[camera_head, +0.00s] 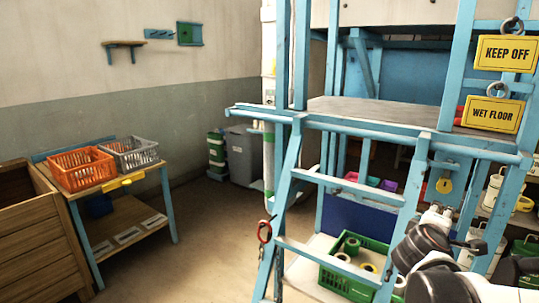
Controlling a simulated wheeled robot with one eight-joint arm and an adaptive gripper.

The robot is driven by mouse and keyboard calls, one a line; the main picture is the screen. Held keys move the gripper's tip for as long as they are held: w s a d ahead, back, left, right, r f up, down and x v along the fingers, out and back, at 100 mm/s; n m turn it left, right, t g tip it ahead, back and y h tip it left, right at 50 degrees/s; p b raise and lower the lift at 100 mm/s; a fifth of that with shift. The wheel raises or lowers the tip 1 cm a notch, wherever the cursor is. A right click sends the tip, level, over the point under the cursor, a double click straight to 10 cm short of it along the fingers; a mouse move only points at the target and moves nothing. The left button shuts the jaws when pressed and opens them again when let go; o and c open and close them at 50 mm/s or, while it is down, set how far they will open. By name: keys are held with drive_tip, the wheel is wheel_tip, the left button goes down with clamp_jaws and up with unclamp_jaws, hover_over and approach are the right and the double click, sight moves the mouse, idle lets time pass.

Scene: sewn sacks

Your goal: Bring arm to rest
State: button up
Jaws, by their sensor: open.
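Part of my arm (425,248) shows at the bottom right as white and black links, folded close together. It is in front of the blue ladder frame and the green crate. I cannot make out my gripper or its fingers among these links. No object is seen held.
A blue ladder frame (335,183) with a raised platform (375,109) stands close at the right. A green crate (345,284) is low behind it. A wooden table (150,183) bears an orange basket (82,170) and a grey basket (130,153). Floor between is clear.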

drive_tip(key=s+a+f+m+g+y+p, duration=0.1)
drive_tip(key=s+a+m+y, duration=0.3)
drive_tip(key=s+a, duration=0.5)
drive_tip(key=s+a+f+m+g+y+p, duration=0.1)
drive_tip(key=s+a+f+m+y, duration=0.3)
drive_tip(key=s+a, duration=0.5)
drive_tip(key=a+g+y, duration=0.1)
drive_tip(key=a+y, duration=0.1)
drive_tip(key=a, duration=0.2)
drive_tip(key=shift+s+m+g+p, duration=0.3)
drive_tip(key=shift+p, duration=0.1)
